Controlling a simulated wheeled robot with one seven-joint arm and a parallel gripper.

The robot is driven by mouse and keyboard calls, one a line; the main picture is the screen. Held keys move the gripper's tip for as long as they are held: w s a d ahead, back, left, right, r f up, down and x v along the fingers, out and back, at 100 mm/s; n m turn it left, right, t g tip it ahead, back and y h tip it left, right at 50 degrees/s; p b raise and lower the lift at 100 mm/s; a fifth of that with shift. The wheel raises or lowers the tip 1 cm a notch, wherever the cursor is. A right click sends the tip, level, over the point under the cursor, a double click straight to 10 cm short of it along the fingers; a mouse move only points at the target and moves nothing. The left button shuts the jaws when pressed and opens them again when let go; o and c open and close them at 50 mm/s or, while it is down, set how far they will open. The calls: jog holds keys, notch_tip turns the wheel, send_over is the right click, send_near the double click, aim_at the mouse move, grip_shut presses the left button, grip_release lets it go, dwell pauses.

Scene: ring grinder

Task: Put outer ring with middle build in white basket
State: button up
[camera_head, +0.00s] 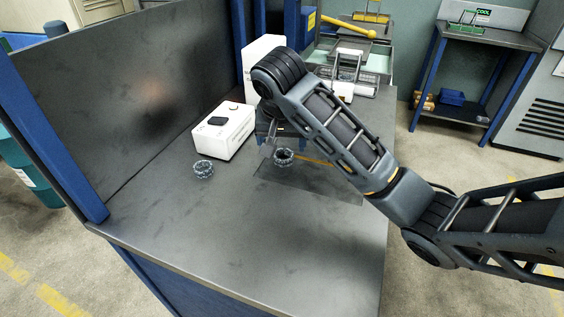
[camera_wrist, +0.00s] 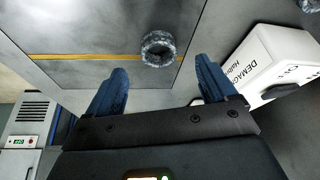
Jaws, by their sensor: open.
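Two dark grey rings with bumpy sides stand apart on the grey workbench (camera_head: 160,215). The left ring (camera_head: 203,169) sits in front of a white box. The right ring (camera_head: 283,156) rests on a darker plate near an orange line. The wrist view shows one ring (camera_wrist: 158,48) beside the orange line, beyond the fingertips. My gripper (camera_wrist: 159,66) is open and empty, its two blue fingers apart. In the head view my gripper (camera_head: 270,138) is just behind the right ring, partly hidden by my arm. A white basket-like holder (camera_head: 352,86) stands at the back, partly hidden by my arm.
A dark panel (camera_head: 130,90) walls the left side. The front bench is clear.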

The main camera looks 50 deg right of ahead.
aim_at(283, 151)
jog(key=shift+x, duration=0.8)
jog(key=shift+p+x, duration=0.3)
jog(key=shift+x, duration=1.65)
jog(key=shift+d, duration=0.15)
jog(key=shift+c, duration=0.2)
jog(key=shift+r, duration=0.1)
jog(key=c, duration=1.3)
